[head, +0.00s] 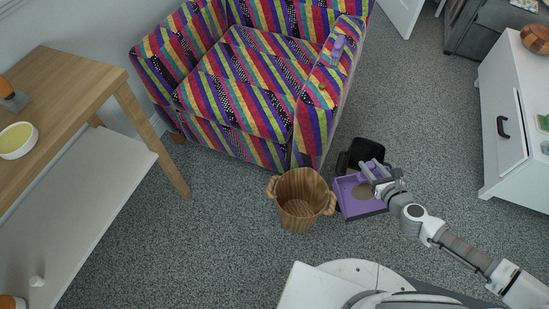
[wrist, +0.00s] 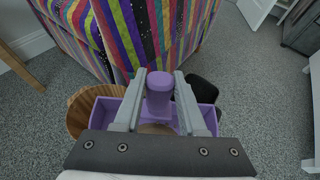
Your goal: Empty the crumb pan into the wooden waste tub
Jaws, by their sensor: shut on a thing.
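The crumb pan (head: 350,204) is a purple, square-sided pan with a dark front edge and a brownish patch inside. My gripper (head: 372,172) is shut on its purple handle. In the wrist view the handle (wrist: 159,92) stands between my two grey fingers (wrist: 158,100), with the purple pan walls (wrist: 104,112) on both sides. The wooden waste tub (head: 301,188) stands on the carpet just left of the pan, upright, with two side handles. Its rim (wrist: 76,116) also shows left of the pan in the wrist view. The tub looks empty inside.
A black bin-like object (head: 366,152) is behind the pan. A striped armchair (head: 250,80) stands behind the tub. A wooden table (head: 70,100) is at the left, a white cabinet (head: 510,120) at the right. Grey carpet (head: 200,240) is clear in front of the tub.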

